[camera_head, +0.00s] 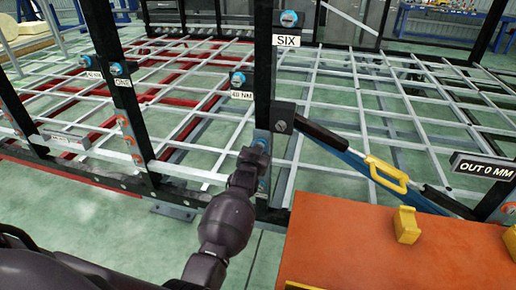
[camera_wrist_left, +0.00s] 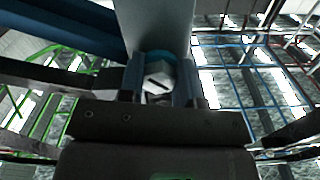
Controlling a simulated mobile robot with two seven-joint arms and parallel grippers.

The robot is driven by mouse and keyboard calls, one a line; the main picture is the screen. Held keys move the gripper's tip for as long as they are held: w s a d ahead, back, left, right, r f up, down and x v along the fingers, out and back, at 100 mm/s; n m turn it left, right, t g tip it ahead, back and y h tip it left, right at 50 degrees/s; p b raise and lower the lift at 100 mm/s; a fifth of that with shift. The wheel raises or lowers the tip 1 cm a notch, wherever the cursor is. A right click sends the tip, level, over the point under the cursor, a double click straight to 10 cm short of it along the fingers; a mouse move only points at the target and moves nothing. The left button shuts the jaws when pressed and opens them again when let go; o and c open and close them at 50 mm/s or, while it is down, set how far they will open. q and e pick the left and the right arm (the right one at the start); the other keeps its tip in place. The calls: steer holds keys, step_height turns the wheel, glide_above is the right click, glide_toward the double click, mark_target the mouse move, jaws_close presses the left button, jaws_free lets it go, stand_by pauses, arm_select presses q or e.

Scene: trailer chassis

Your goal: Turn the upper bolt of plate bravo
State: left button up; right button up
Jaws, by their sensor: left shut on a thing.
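My left gripper (camera_head: 258,156) reaches from below to a grey-blue plate (camera_head: 261,138) low on the black post (camera_head: 262,60) marked SIX. In the left wrist view its dark fingers stand on both sides of a pale slotted bolt head (camera_wrist_left: 159,77) with a blue ring (camera_wrist_left: 160,56) behind it. The gripper is shut on this bolt. In the head view the gripper hides the bolt, and a bluish spot shows just below the gripper. No label reading bravo can be made out. My right gripper is not in view.
A blue-and-black bar with a yellow handle (camera_head: 388,175) slopes down right from the post. An orange surface (camera_head: 380,250) with a yellow block (camera_head: 406,225) lies at lower right, near an OUT 0 MM sign (camera_head: 483,168). Other posts (camera_head: 122,100) stand left.

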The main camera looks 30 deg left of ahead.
arm_select(q)
steer(key=shift+w+r+n, duration=0.1)
steer(key=shift+r+n, duration=0.15)
steer(key=shift+n, duration=0.15)
steer(key=o, duration=0.9)
steer(key=shift+f, duration=0.2)
steer(key=p+v, duration=0.2)
steer(key=v, duration=0.9)
